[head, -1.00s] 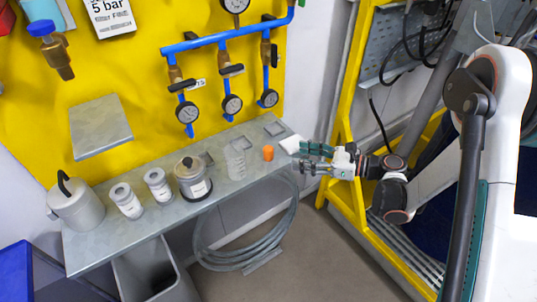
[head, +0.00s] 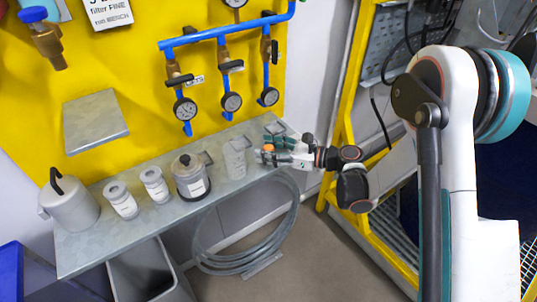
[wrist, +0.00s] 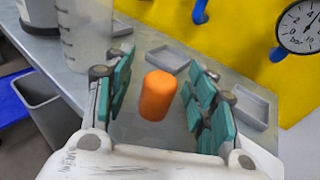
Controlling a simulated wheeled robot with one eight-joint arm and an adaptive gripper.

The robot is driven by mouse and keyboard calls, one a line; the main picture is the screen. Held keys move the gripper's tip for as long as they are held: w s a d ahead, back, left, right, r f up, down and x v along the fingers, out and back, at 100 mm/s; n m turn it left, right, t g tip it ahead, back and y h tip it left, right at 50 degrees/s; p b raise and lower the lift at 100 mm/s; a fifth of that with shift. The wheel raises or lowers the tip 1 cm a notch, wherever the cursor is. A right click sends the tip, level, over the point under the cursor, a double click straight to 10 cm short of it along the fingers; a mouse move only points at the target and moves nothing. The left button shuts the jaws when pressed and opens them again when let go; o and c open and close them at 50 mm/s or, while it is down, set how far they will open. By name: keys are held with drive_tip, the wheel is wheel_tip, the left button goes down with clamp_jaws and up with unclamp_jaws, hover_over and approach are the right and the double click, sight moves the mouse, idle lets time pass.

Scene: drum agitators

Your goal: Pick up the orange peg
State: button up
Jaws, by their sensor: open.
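The orange peg (wrist: 157,96) stands on the grey shelf (wrist: 150,62). In the wrist view it is between the two teal finger pads of my gripper (wrist: 160,97), with a visible gap on each side. My gripper is open. In the head view my gripper (head: 270,152) is at the right end of the shelf. Only a small part of the orange peg (head: 268,148) shows there, the rest hidden by the fingers.
A clear beaker (head: 234,160) stands just left of the peg. A dark-lidded jar (head: 191,177), two white jars and a grey can (head: 70,202) stand further left. Shallow square trays (wrist: 254,106) lie near the fingers. Gauges and blue pipes (head: 222,38) are on the yellow wall behind.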

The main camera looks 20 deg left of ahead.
drive_tip(key=c, duration=1.2)
drive_tip(key=shift+r, duration=0.2)
